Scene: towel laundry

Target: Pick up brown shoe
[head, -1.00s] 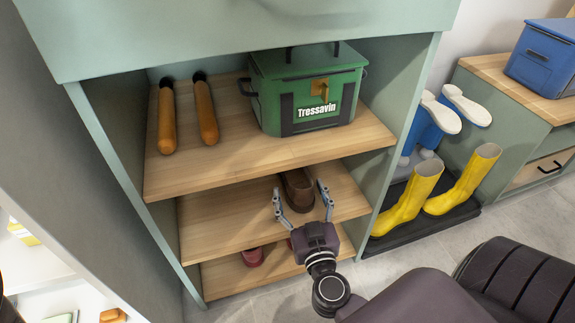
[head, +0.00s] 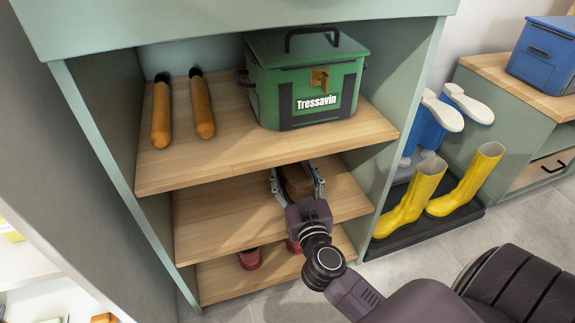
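The brown shoe (head: 297,180) lies on the middle shelf (head: 222,220) of the green-grey shelf unit, below the upper board. Its far end is hidden under the upper shelf's edge. My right gripper (head: 297,178) reaches in from the front with its fingers spread, one on each side of the shoe. Whether the fingers touch the shoe's sides cannot be told. The near end of the shoe is close to the gripper's palm. My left gripper is not in view.
The upper shelf (head: 240,150) is just above my fingers and holds a green box (head: 305,85) and two orange-handled items (head: 202,105). Red shoes (head: 250,258) stand on the bottom shelf. Yellow boots (head: 410,200) stand on a dark tray at right.

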